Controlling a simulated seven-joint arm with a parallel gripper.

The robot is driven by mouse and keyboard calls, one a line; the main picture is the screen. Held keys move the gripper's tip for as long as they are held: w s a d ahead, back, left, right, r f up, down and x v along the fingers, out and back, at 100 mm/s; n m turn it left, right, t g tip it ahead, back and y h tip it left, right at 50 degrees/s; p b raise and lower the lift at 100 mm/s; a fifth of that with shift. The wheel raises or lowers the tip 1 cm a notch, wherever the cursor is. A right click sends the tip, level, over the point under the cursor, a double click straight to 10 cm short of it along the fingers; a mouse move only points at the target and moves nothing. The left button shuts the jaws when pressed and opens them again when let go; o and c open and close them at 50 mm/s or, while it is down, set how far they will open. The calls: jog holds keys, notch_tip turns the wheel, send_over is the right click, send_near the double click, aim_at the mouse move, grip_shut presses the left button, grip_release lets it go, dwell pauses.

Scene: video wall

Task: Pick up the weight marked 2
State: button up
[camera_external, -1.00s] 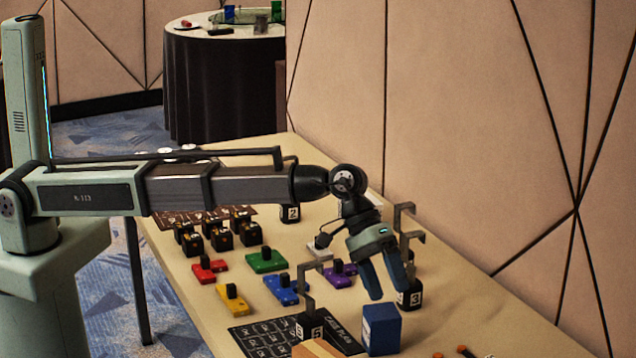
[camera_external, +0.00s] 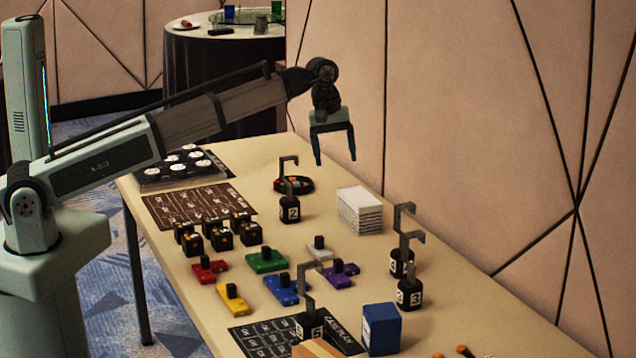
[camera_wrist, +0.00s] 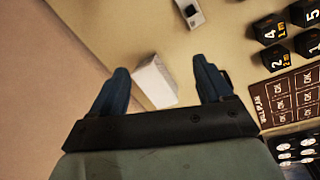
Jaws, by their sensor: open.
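The weight marked 2 (camera_external: 289,212) is a black block with a white number label and a tall grey hook on top. It stands upright on the table, left of a white stack. My gripper (camera_external: 336,162) is open and empty, fingers pointing down, high above the table. In the picture it is above and to the right of the weight's hook, apart from it. In the wrist view my open gripper (camera_wrist: 160,85) frames part of the white stack (camera_wrist: 154,82) far below. I cannot make out the hooked weight there.
Other hooked weights stand nearby: one marked 3 (camera_external: 409,296), one behind it (camera_external: 401,265), and one marked 5 (camera_external: 310,328). Black numbered cubes (camera_external: 222,240) and coloured blocks (camera_external: 266,261) stand to the front. The wall is right.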

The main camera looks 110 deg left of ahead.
aim_at(289, 157)
jog(key=s+a+r+n+g, duration=0.1)
jog(key=s+a+r+n, duration=0.1)
jog(key=s+a, duration=0.45)
jog(key=s+a+r+n+g, duration=0.15)
jog(key=s+a, duration=0.25)
jog(key=s, duration=0.5)
jog(key=shift+n+t, duration=0.25)
jog(key=shift+n, duration=0.3)
jog(key=f, duration=0.8)
jog(key=shift+s+f, duration=0.25)
jog(key=shift+f, duration=0.05)
jog(key=shift+s+a+f, duration=0.1)
jog(key=shift+a+f, duration=0.05)
jog(key=shift+f, duration=0.75)
jog(key=shift+s+a+f, duration=0.15)
jog(key=shift+f, duration=0.7)
jog(key=shift+s+a+f, duration=0.1)
jog(key=shift+a+f, duration=0.05)
jog(key=shift+f, duration=0.75)
jog(key=shift+c, duration=0.3)
grip_shut()
